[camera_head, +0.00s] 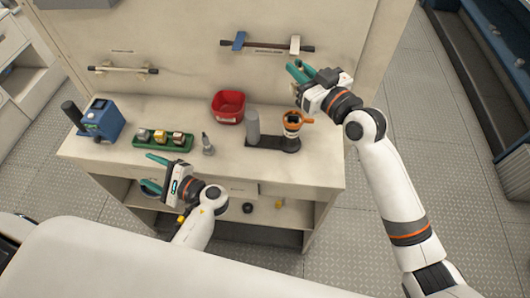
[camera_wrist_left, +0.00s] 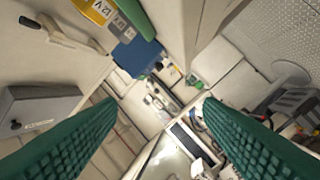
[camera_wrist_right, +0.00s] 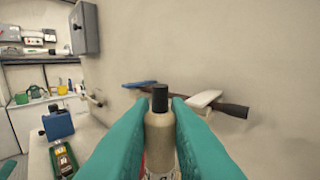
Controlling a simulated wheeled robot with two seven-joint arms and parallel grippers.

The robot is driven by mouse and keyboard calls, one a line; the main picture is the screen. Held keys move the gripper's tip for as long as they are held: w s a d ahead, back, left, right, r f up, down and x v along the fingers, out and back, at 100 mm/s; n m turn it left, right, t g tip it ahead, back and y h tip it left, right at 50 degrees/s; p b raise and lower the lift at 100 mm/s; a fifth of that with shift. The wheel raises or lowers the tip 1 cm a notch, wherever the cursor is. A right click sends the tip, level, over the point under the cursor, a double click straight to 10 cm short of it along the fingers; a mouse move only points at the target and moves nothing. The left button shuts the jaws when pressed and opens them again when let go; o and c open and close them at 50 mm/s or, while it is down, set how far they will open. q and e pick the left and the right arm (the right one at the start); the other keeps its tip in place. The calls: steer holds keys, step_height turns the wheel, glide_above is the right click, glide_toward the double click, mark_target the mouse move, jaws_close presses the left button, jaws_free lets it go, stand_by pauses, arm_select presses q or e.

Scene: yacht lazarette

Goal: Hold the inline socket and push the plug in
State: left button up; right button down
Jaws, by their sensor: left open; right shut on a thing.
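In the right wrist view my right gripper (camera_wrist_right: 160,112) is shut on a cream bottle-like thing (camera_wrist_right: 160,130) with a black top. In the head view this gripper (camera_head: 307,72) is raised in front of the back wall, near a dark rod (camera_head: 268,45) with a blue piece and a white piece on it. My left gripper (camera_head: 153,173) is open and empty at the bench's front edge; its spread fingers show in the left wrist view (camera_wrist_left: 160,110). I cannot tell for sure which thing is the inline socket or the plug.
On the bench (camera_head: 195,110) stand a blue box (camera_head: 103,120), a green tray (camera_head: 162,147) with several small blocks, a red bin (camera_head: 229,105), a grey cylinder (camera_head: 252,127) and an orange-rimmed cup (camera_head: 292,122). A second rod (camera_head: 122,70) is on the wall.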

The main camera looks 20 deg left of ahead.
mark_target(251, 122)
arm_select(q)
steer(key=w+d+r+m+t, duration=0.1)
steer(key=w+d+m+t, duration=0.1)
steer(key=d, duration=0.2)
steer(key=w+d+r+m+t+h, duration=0.1)
steer(key=w+d+m+t, duration=0.1)
steer(key=d, duration=0.3)
steer(key=w+d+r+m+t, duration=0.1)
steer(key=w+d+m, duration=0.2)
steer(key=d, duration=0.2)
steer(key=shift+w+m+t+h, duration=0.3)
steer(key=shift+m+t+h, duration=0.1)
steer(key=w+d+m+t+h, duration=0.1)
steer(key=d+m+t, duration=0.1)
steer(key=d+m, duration=0.1)
steer(key=w+d+f+m+t+h, duration=0.1)
steer(key=w+d+m+t+h, duration=0.1)
steer(key=d, duration=0.3)
steer(key=w+d+m+t+h, duration=0.1)
steer(key=d+m+h, duration=0.1)
steer(key=d+m, duration=0.2)
steer(key=shift+w+d+f+m+t, duration=0.15)
steer(key=shift+w+d+m+t, duration=0.15)
steer(key=shift+d+t, duration=0.1)
steer(key=shift+w+d, duration=0.1)
steer(key=shift+w, duration=0.05)
steer(key=shift+w+a+m+h, duration=0.2)
steer(key=shift+w+m+h, duration=0.1)
steer(key=x, duration=1.1)
steer(key=c, duration=1.3)
